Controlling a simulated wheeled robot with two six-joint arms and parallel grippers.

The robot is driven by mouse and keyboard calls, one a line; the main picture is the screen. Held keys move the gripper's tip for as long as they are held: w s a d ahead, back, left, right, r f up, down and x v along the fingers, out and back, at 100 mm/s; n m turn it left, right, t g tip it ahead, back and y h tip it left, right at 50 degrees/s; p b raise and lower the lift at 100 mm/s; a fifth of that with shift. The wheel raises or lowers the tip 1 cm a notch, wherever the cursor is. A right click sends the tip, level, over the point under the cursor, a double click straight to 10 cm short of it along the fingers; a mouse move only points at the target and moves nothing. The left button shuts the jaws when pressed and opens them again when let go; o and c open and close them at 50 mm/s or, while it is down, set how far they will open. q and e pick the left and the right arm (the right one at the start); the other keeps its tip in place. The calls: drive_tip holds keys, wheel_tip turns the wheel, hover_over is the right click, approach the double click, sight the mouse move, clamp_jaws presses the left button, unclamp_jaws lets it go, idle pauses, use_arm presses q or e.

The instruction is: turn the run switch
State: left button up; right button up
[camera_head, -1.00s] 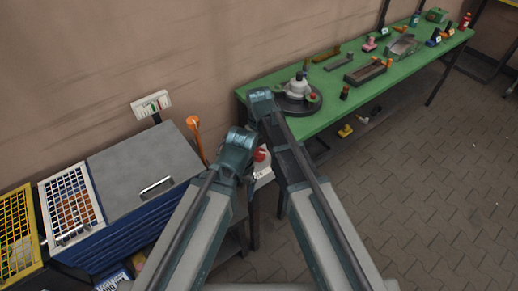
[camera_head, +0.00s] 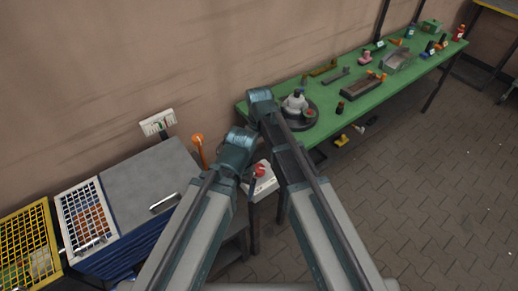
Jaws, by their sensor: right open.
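A white box with a red knob (camera_head: 260,171) shows between my two arms, below the near end of the green table. It may be the run switch, but I cannot read any marking on it. My arms reach up from the bottom edge and partly cover the space around the box. Of my right gripper (camera_head: 252,186) only a small dark part shows beside the box, open and apparently empty. I cannot tell if it touches the box. My left gripper is hidden behind its own arm.
A green table (camera_head: 333,120) with several parts runs to the upper right. A grey-topped blue cabinet (camera_head: 150,178), white and yellow gridded bins (camera_head: 78,187), an orange-topped post (camera_head: 198,140) and a wall panel (camera_head: 158,122) are at left. The paved floor at right is clear.

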wheel_tip(320, 180, up, 4)
drive_tip(key=p, duration=0.3)
hover_over(259, 168)
use_arm(q)
wheel_tip(259, 168, up, 4)
drive_tip(key=shift+r, duration=0.1)
use_arm(e)
drive_tip(key=shift+r, duration=0.1)
use_arm(q)
wheel_tip(259, 168, down, 13)
drive_tip(key=b, duration=1.3)
use_arm(e)
wheel_tip(259, 168, down, 13)
drive_tip(key=shift+f, duration=0.15)
drive_tip(key=shift+f+b, duration=0.35)
drive_tip(key=shift+b, duration=0.15)
drive_tip(key=m, duration=0.3)
drive_tip(key=shift+r, duration=0.1)
use_arm(q)
drive_tip(key=shift+f, duration=0.35)
use_arm(e)
drive_tip(key=m, duration=0.5)
drive_tip(key=shift+m, duration=0.3)
idle(0.6)
